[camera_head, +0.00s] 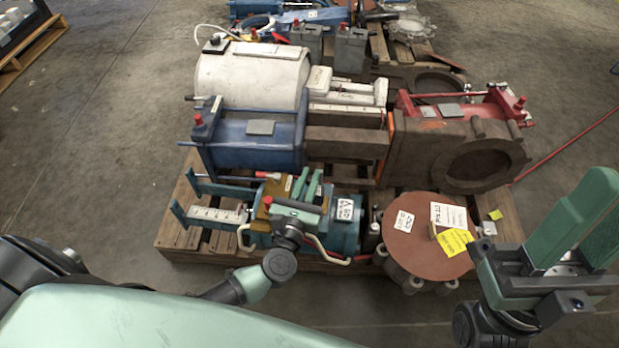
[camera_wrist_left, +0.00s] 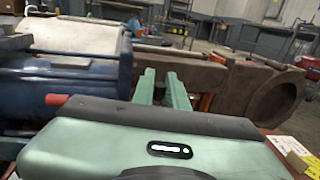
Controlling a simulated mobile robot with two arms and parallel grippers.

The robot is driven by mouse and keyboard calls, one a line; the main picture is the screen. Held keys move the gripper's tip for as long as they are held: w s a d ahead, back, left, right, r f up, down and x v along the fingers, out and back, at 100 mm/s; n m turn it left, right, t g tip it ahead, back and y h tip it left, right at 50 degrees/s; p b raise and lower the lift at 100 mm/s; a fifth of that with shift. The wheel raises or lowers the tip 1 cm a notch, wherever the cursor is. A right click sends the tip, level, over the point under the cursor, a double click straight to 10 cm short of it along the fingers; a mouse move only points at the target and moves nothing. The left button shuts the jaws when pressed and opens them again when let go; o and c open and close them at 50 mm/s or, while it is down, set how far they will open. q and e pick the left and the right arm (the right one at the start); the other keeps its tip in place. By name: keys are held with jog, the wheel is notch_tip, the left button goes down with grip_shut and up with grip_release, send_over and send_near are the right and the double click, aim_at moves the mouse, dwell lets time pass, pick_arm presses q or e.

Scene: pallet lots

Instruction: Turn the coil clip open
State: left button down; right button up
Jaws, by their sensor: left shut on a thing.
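My left gripper (camera_head: 307,184) reaches over a teal machine (camera_head: 346,232) on the near pallet, its two green fingers pointing away from me. The fingers also show in the left wrist view (camera_wrist_left: 163,88), a narrow gap between them. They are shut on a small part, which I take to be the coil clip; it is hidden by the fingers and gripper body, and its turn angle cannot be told. A red-tipped rod (camera_head: 264,175) is just left of the fingers. My right gripper (camera_head: 585,205) is raised at the right edge, apart from the pallet; its jaw gap is unclear.
Behind the fingers lie a blue cylinder (camera_head: 262,147), a brown valve body (camera_head: 436,155) and a white tank (camera_head: 255,75). A brown round disc (camera_head: 407,240) with paper labels is right of the teal machine. Concrete floor (camera_head: 90,150) at left is clear.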

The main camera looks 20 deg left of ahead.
pick_arm(q)
jog(key=c, duration=1.4)
grip_release()
jog(key=shift+s+d+p, duration=0.2)
jog(key=shift+s+p, duration=0.35)
jog(key=shift+s, duration=3.35)
